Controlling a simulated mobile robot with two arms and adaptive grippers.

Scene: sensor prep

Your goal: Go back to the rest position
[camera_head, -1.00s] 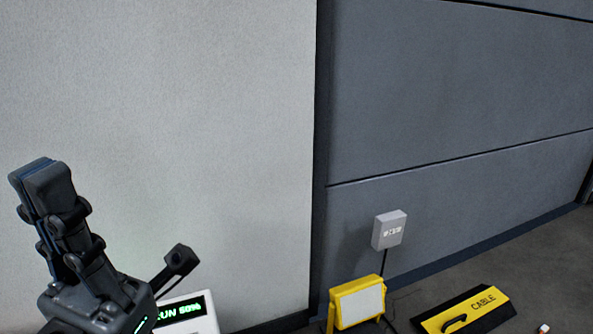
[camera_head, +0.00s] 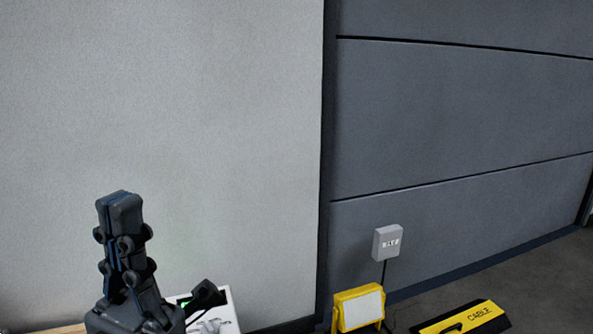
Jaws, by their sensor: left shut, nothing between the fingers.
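My left gripper (camera_head: 119,200) stands upright at the lower left, in front of the pale wall. Its two fingers are closed together and nothing shows between them. It is raised clear of the surfaces around it. My right gripper is not in view.
A white device (camera_head: 227,313) with a green display stands behind my left gripper and is partly hidden by it. A yellow work lamp (camera_head: 358,308), a grey wall box (camera_head: 387,242) with a cable, and a black and yellow cable cover (camera_head: 474,316) are to the right. The floor at far right is clear.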

